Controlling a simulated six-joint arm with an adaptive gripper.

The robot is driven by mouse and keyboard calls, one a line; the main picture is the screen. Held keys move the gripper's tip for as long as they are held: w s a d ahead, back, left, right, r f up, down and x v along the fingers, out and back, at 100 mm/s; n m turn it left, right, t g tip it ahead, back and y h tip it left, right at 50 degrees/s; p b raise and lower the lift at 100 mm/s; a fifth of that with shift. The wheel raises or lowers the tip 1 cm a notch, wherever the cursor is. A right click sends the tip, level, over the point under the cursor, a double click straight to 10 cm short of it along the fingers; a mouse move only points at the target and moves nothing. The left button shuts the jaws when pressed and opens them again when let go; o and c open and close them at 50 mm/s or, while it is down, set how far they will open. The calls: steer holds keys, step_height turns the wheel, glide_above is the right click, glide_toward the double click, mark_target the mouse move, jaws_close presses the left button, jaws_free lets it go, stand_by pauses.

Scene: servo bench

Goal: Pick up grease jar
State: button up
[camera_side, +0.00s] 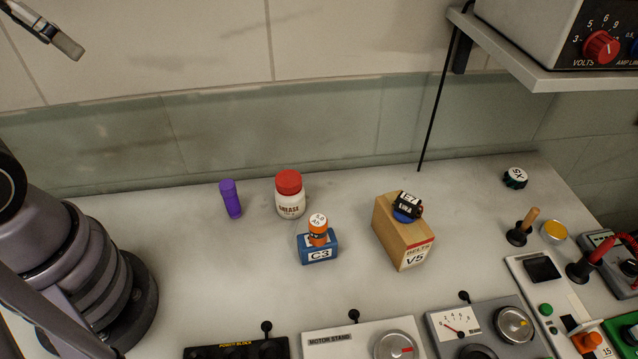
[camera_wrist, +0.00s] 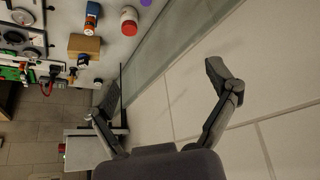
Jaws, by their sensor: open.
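The grease jar (camera_side: 290,196) is a white jar with a red lid and a "GREASE" label. It stands upright on the bench, right of a purple cylinder and behind a blue C3 block. The wrist view also shows the jar (camera_wrist: 129,20) near the top, beyond the fingers. My gripper (camera_wrist: 160,87) is wide open and empty, its two fingers spread apart. It is well away from the jar and touches nothing. In the side view only a grey finger-like part shows, high at the top left corner.
The purple cylinder (camera_side: 231,199) stands close to the jar. The blue C3 block (camera_side: 318,254) bears an orange item (camera_side: 318,230). A cardboard V5 box (camera_side: 401,237) with a dark item on top stands to the right. Bench panels (camera_side: 365,342) line the front. A shelf (camera_side: 560,72) juts out upper right.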

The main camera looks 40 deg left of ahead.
steer(key=w+a+f+m+g+y, duration=0.3)
steer(key=w+f+m+g+y, duration=0.3)
steer(key=f+g+y, duration=0.1)
steer(key=m+t+y, duration=0.7)
steer(key=m+t, duration=0.4)
steer(key=m, duration=0.5)
glide_above(284, 191)
steer(key=s+a, duration=0.3)
steer(key=a, duration=0.3)
step_height(284, 191, down, 15)
steer(key=d+f+m+t+h, duration=0.2)
steer(key=f+m, duration=0.1)
steer(key=f, duration=0.1)
steer(key=d+f+m+t+h, duration=0.2)
steer(key=d+f+m, duration=0.1)
steer(key=f, duration=0.1)
steer(key=s+d+f+m+t+h, duration=0.1)
steer(key=d+f+m+t+h, duration=0.1)
steer(key=f+m+t+h, duration=0.1)
steer(key=shift+s+d+f+m, duration=0.1)
steer(key=shift+d+f+m, duration=0.2)
steer(key=shift+f, duration=0.5)
steer(key=shift+w+f+h, duration=0.15)
steer(key=shift+w+h, duration=0.05)
steer(key=shift+h, duration=0.1)
steer(key=x, duration=0.7)
steer(key=c, duration=1.4)
steer(key=shift+o, duration=0.2)
